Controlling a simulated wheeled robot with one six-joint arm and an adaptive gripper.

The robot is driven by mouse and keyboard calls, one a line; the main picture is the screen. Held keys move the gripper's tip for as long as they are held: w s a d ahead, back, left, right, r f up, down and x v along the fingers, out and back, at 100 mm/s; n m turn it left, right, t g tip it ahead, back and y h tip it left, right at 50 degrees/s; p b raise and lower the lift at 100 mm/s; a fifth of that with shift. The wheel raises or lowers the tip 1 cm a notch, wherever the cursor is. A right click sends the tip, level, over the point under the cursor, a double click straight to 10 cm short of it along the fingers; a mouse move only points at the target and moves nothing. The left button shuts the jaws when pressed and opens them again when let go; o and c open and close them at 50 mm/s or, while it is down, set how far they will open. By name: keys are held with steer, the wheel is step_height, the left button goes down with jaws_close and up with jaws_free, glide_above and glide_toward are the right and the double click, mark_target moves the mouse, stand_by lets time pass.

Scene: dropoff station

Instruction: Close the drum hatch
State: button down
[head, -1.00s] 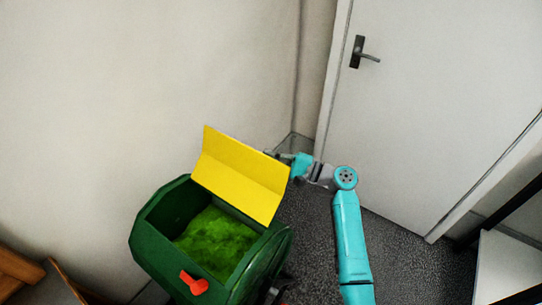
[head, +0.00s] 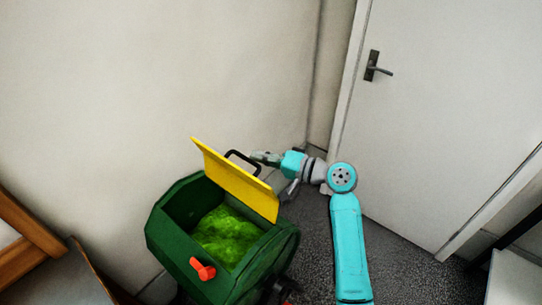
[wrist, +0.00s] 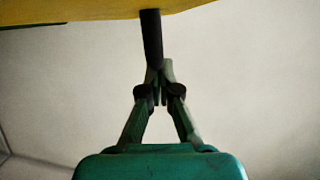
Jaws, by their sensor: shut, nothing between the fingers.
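The green drum (head: 178,244) stands at the lower middle of the head view, its top opening uncovered. Its yellow hatch (head: 232,180) stands raised and tilted along the far edge of the opening. A black handle (head: 243,157) sticks out from the hatch's back side; it also shows as a dark bar in the wrist view (wrist: 152,40). My gripper (head: 258,157) is behind the hatch, close to the handle. In the wrist view its fingertips (wrist: 160,68) are closed together at the bar's lower end; I cannot tell whether they touch it.
Bright green material (head: 226,236) lies inside the drum. A red latch (head: 203,268) is on its front. A wall stands behind, a white door (head: 440,120) to the right. Wooden furniture (head: 22,240) is at lower left, a white-topped table (head: 515,278) at lower right.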

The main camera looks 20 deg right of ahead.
steer(key=s+a+f+n+h, duration=0.1)
steer(key=s+a+f+n, duration=0.3)
steer(key=a, duration=0.4)
steer(key=s+a+f+n+h, duration=0.2)
steer(key=s+a+f+n, duration=0.2)
steer(key=s+a, duration=0.4)
steer(key=shift+s+a+f+n+t, duration=0.15)
steer(key=shift+a+f+n+t, duration=0.3)
steer(key=shift+n, duration=0.45)
steer(key=shift+r, duration=0.1)
